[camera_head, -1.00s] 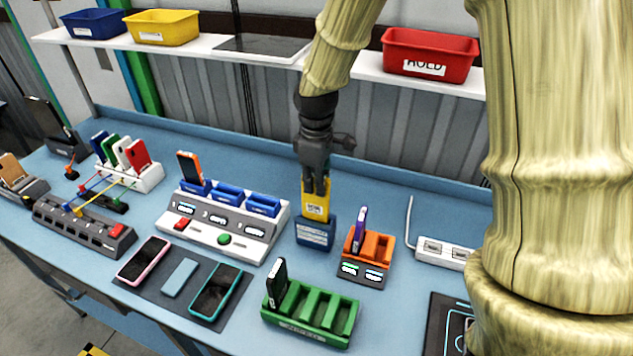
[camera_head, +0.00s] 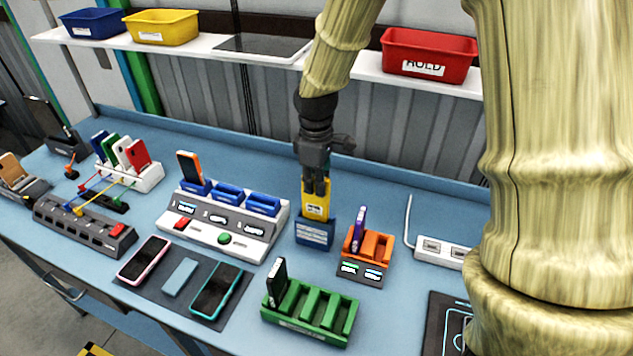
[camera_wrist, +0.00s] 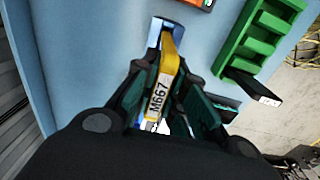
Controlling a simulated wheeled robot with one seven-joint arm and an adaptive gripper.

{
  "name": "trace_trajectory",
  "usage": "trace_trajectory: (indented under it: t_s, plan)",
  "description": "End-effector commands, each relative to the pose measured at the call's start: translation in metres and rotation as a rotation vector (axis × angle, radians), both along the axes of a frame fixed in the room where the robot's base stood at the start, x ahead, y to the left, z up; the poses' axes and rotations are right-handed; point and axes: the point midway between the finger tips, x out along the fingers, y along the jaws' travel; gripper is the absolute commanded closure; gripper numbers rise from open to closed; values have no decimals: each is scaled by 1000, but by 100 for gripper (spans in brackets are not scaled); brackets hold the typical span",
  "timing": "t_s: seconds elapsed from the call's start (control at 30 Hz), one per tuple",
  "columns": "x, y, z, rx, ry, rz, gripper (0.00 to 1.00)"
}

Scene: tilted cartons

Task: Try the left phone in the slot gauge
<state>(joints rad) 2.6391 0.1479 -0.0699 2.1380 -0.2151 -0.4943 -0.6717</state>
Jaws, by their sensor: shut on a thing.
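My gripper (camera_head: 316,187) is shut on a yellow phone-like slab (camera_head: 315,208) with a white label. In the wrist view the slab (camera_wrist: 165,75) lies between my fingers, and its label reads M667. The slab stands upright at the top of a dark blue block (camera_head: 314,235) with a pale label, which looks like the slot gauge. Its lower end meets the block's top; how deep it sits I cannot tell. The block also shows in the wrist view (camera_wrist: 153,33). A pink-edged phone (camera_head: 144,258) and a teal-edged phone (camera_head: 215,291) lie on a dark mat.
An orange two-slot dock (camera_head: 377,247) holding a purple phone (camera_head: 358,230) stands close right of the block. A green rack (camera_head: 320,325) with a black phone (camera_head: 276,283) is in front. A white console (camera_head: 205,233) with blue cradles stands left. A power strip (camera_head: 445,250) lies right.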

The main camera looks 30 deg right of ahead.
Motion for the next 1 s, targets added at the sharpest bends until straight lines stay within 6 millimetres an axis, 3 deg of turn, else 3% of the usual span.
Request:
trace_trajectory:
  t_s: [1.0]
  plan:
    - [0, 0, -5, 0, 0, 0, 100]
